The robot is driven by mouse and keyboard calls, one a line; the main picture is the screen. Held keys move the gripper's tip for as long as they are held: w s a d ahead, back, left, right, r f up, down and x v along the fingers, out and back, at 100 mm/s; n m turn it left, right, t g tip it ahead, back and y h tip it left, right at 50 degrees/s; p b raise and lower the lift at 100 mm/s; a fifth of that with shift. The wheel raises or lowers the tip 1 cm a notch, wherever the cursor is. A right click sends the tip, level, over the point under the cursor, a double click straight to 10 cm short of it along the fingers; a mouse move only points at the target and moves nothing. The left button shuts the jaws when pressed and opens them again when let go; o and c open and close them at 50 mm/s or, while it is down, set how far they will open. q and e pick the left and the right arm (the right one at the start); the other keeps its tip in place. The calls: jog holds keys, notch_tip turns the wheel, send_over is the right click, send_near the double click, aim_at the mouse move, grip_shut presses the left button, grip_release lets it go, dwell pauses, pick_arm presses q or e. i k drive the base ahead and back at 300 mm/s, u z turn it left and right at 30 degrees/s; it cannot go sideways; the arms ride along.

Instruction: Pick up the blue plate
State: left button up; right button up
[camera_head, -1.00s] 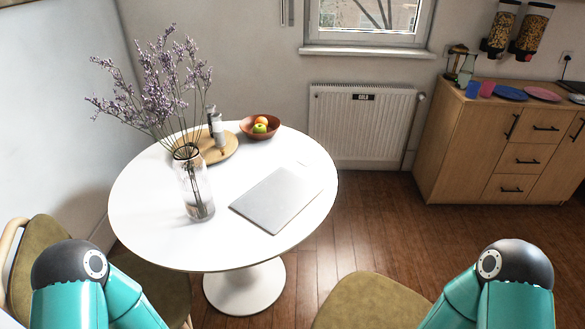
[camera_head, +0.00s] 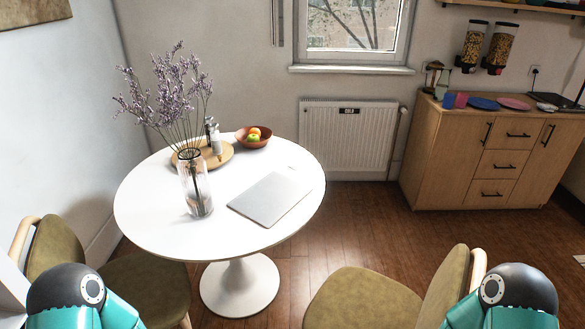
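The blue plate (camera_head: 483,104) lies flat on top of the wooden cabinet (camera_head: 416,150) at the far right of the head view. A pink plate (camera_head: 514,103) lies just right of it. A blue cup (camera_head: 449,100) and a pink cup (camera_head: 461,100) stand just left of it. Both my arms show only as teal links at the bottom corners, far from the plate. Neither gripper is in view.
A round white table (camera_head: 150,215) stands at centre left with a laptop (camera_head: 270,198), a flower vase (camera_head: 196,190) and a fruit bowl (camera_head: 254,143). Chairs (camera_head: 362,300) stand in front of it. Clear wooden floor (camera_head: 375,225) lies between table and cabinet.

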aim_at(484, 104)
jog(key=z, duration=0.1)
jog(key=i, duration=0.9)
jog(key=u, duration=0.05)
